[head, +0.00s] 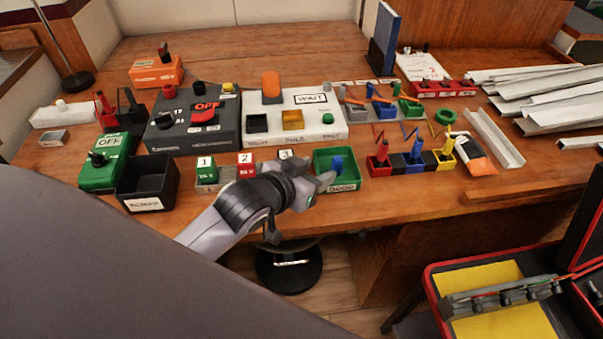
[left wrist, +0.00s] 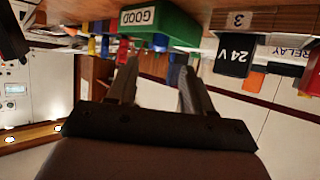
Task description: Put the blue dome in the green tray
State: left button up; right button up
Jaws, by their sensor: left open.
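The green tray (head: 322,160), with a "GOOD" label on its front, stands at the front edge of the wooden bench. The blue dome (head: 337,164) shows inside it. In the left wrist view, which is upside down, the green tray (left wrist: 176,26) is at the top and the blue dome (left wrist: 160,42) shows at its rim. My left gripper (head: 325,180) is open at the tray's front left, its fingers pointing at the dome. In the wrist view nothing shows between the fingers (left wrist: 158,75). My right gripper is not in view.
A black bin (head: 148,184) and numbered blocks stand left of the tray. Red, blue and yellow holders (head: 413,164) stand close on its right. A white panel (head: 295,117) is behind. An open red-edged case (head: 430,280) with yellow lining is at the lower right.

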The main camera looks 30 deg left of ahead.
pick_arm(q)
jog(key=v, duration=0.4)
jog(key=shift+s+r, duration=0.15)
jog(key=shift+s, duration=0.05)
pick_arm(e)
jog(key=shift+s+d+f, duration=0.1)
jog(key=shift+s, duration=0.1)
